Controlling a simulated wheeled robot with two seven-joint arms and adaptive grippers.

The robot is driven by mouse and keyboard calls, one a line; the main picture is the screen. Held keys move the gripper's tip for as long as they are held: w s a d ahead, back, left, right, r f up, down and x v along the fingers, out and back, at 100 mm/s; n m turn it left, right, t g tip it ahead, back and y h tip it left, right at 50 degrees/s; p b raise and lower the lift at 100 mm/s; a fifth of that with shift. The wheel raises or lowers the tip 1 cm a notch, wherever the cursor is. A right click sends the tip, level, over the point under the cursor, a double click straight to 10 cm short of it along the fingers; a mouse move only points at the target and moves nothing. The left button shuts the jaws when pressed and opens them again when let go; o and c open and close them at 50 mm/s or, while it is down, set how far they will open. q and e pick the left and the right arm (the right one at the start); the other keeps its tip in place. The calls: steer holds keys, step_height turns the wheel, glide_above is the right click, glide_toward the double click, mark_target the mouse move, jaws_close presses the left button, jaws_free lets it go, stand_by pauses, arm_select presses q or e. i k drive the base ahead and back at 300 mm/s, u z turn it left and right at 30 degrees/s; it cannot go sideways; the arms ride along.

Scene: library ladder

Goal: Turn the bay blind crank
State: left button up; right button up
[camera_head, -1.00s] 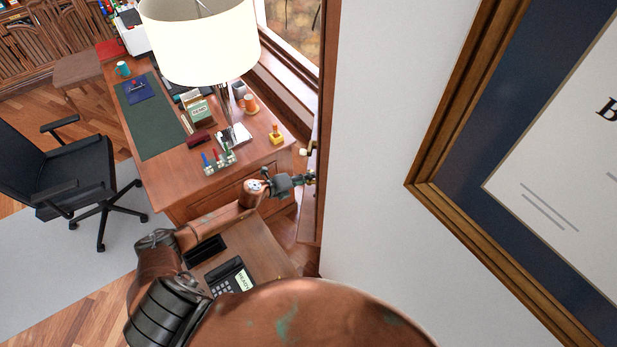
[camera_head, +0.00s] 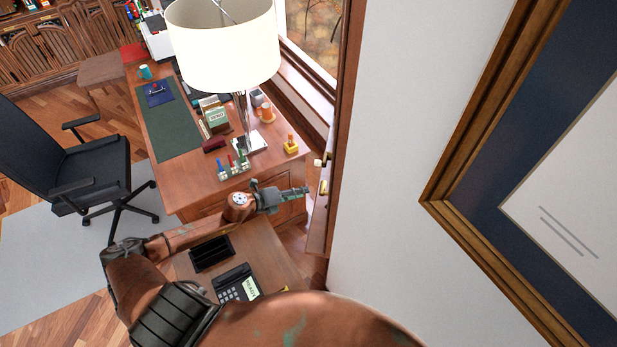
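The crank (camera_head: 323,187) appears as a small brass piece on the dark wooden window trim, with a pale knob (camera_head: 318,162) just above it. My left gripper (camera_head: 306,192) reaches in from the left over the desk's right end. Its fingers point right, toward the crank, and a small gap shows between the fingertips and the brass piece. Nothing shows in the fingers. They are seen nearly edge-on, so I cannot tell whether they are open or shut. My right gripper is not in view.
A phone (camera_head: 236,284) sits on a lower surface below my arm. A framed picture (camera_head: 480,120) hangs on the right wall.

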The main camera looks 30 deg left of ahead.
mark_target(328, 156)
steer(key=k, duration=1)
